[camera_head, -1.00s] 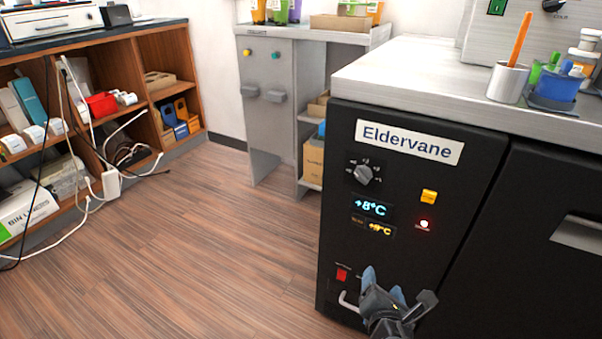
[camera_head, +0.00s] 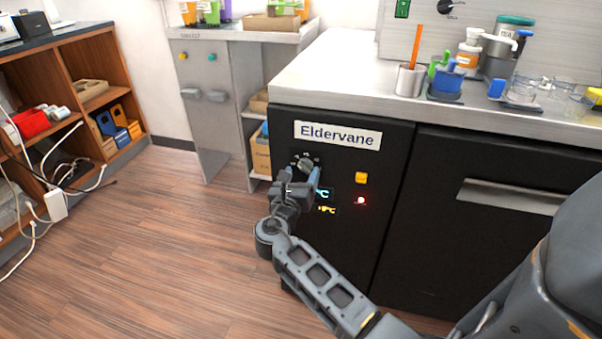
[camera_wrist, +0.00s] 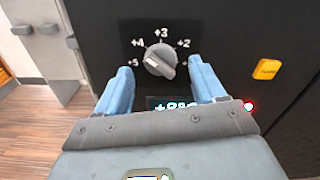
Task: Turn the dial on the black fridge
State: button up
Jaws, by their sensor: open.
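The black fridge (camera_head: 400,210) stands under the steel counter, with an "Eldervane" label on its front. Its round grey dial (camera_head: 306,165) sits below the label, partly behind my gripper in the head view. In the wrist view the dial (camera_wrist: 160,60) shows whole, ringed by marks such as +2, +3, +4 and +5. My gripper (camera_wrist: 163,85) is open and empty. Its two blue fingers point at the fridge front, one on each side of the dial and a little below it. I see no contact with the dial. The blue display below it is partly hidden.
A yellow button (camera_head: 361,178) and a lit red light (camera_head: 360,201) are right of the dial. A steel cup (camera_head: 410,80) and blue containers (camera_head: 447,82) stand on the counter. A grey cabinet (camera_head: 205,110) and wooden shelves (camera_head: 105,90) stand left. The floor between is clear.

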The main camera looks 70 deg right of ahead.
jog(key=shift+d, duration=0.85)
jog(key=shift+c, duration=0.4)
jog(key=c, duration=1)
